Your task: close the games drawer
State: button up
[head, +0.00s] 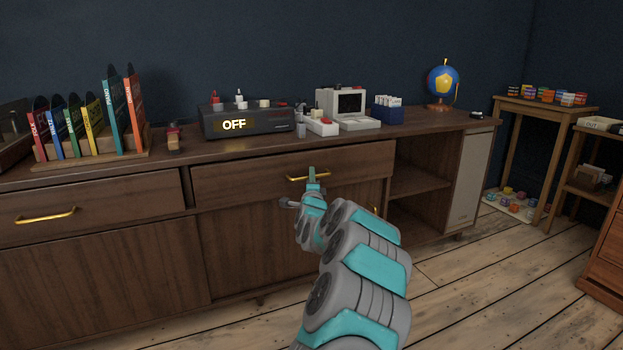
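The dark wood sideboard has two drawers with brass handles. The middle drawer (240,183) appears to stand slightly proud of the cabinet; its opening is small and hard to judge. The left drawer (120,202) looks about flush. No label shows which one is the games drawer. My gripper (313,173) is in front of the middle drawer, over its brass handle (297,179), and hides part of it. I cannot tell whether it touches the handle or drawer front. The fingers are seen from behind, so their opening is not clear.
The sideboard top holds a book rack (90,160), a black box reading OFF (245,121), a small retro computer (348,104) and a globe (443,82). An open shelf (420,180) is right of the drawer. Side tables stand at right. Wooden floor (480,270) is clear.

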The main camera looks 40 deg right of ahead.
grip_shut()
jog(key=shift+f, duration=0.1)
dwell(1.2)
